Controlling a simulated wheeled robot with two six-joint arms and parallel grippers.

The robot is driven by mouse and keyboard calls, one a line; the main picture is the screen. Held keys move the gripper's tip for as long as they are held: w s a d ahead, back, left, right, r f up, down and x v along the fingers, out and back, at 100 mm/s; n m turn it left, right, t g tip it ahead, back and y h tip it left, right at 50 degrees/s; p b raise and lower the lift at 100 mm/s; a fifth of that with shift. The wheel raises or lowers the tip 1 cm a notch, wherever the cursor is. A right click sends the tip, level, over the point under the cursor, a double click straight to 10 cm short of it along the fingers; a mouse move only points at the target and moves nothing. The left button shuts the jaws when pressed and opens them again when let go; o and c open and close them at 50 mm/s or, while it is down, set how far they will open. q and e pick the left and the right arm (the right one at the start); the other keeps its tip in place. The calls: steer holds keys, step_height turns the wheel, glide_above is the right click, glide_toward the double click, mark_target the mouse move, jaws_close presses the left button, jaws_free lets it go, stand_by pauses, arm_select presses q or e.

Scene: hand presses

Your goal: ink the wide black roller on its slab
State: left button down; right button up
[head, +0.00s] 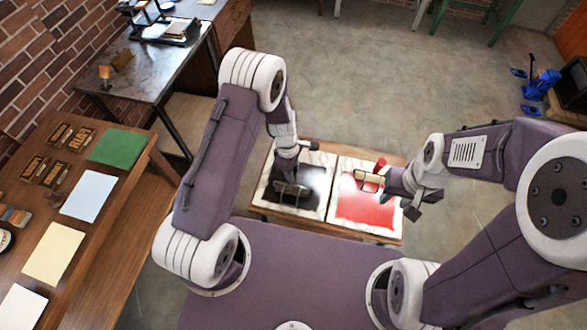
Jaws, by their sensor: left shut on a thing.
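The slab with black ink (312,201) lies on a low wooden table in front of me, a dark inked patch on its pale surface. My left gripper (289,177) comes down over this slab, shut on the wide black roller (291,190). The roller shows only in part beneath the gripper, low over the dark patch; I cannot tell whether it touches. My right gripper (412,203) is by the right edge of the neighbouring red slab (365,211). I cannot tell whether its jaws are open.
A wooden table (95,210) on the left holds coloured sheets, including a green one (118,147), and type blocks (82,138). A metal-topped bench (150,72) stands behind it. Blue equipment (541,83) is at the far right. The floor behind the slabs is clear.

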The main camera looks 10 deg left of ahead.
arm_select(q)
steer(key=s+b, duration=0.1)
steer(key=s, duration=0.3)
steer(key=shift+b, duration=0.35)
steer(key=shift+w, duration=0.1)
step_height(320, 180, up, 5)
steer(key=p, duration=0.5)
steer(key=shift+w, duration=0.1)
steer(key=shift+a, duration=0.1)
